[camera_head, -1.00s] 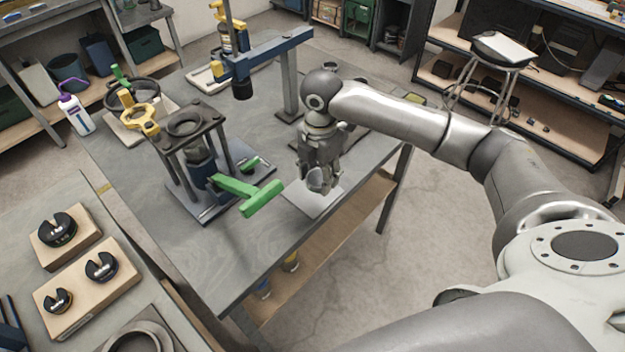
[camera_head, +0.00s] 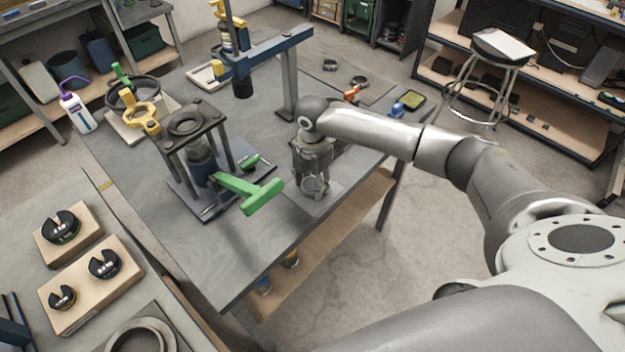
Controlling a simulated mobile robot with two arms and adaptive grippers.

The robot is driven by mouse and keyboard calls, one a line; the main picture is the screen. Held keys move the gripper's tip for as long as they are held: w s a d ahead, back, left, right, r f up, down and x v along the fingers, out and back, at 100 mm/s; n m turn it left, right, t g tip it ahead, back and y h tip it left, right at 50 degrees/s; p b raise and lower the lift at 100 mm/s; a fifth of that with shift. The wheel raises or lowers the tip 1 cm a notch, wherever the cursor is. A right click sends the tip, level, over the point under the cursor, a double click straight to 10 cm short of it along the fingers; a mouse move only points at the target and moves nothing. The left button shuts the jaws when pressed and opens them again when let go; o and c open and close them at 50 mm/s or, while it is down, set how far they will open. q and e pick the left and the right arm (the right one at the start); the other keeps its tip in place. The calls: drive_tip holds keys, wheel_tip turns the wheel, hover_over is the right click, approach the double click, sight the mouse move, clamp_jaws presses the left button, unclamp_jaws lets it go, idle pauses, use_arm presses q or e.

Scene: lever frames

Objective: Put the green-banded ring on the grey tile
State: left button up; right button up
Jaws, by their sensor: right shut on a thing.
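My right gripper (camera_head: 312,184) is shut on a grey ring (camera_head: 317,188), low over the front right part of the table. I cannot make out a green band on the ring at this size. The pale grey tile (camera_head: 332,193) lies on the table under the gripper, largely hidden by the gripper and ring. I cannot tell whether the ring touches the tile. My left gripper is not in view.
A press with a green T-handle (camera_head: 248,193) stands just left of my gripper. A blue-armed stand (camera_head: 270,52) rises behind it. Two dark rings (camera_head: 359,82) (camera_head: 330,65) lie at the back right. The front of the table is clear.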

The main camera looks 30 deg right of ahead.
drive_tip(key=o, duration=1.1)
drive_tip(key=shift+f, duration=0.1)
drive_tip(key=shift+c, duration=0.2)
wheel_tip(320, 180, up, 12)
drive_tip(key=b, duration=0.1)
drive_tip(key=shift+r+b, duration=0.2)
drive_tip(key=shift+b, duration=0.1)
drive_tip(key=shift+f, duration=0.1)
